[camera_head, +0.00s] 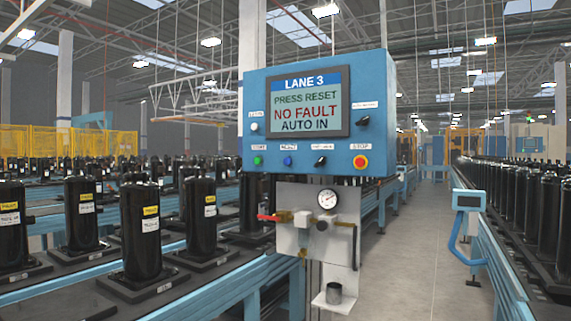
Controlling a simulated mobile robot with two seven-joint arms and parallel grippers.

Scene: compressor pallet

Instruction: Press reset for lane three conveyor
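A blue control panel (378,105) stands in the centre of the head view, facing me. Its screen (308,102) reads "LANE 3", "PRESS RESET", "NO FAULT" and "AUTO IN". Along the lower edge are a green button (258,160), a blue button (288,161), a black selector knob (320,161) and a red button on a yellow surround (360,162) under a "STOP" label. The label above the blue button is too small to read surely. A white button (254,127) is left of the screen and a black knob (363,121) right of it. Neither gripper shows.
Conveyors with black compressors (141,230) run left and right. A blue post with a small display (468,201) stands at right. The aisle floor (410,250) is clear.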

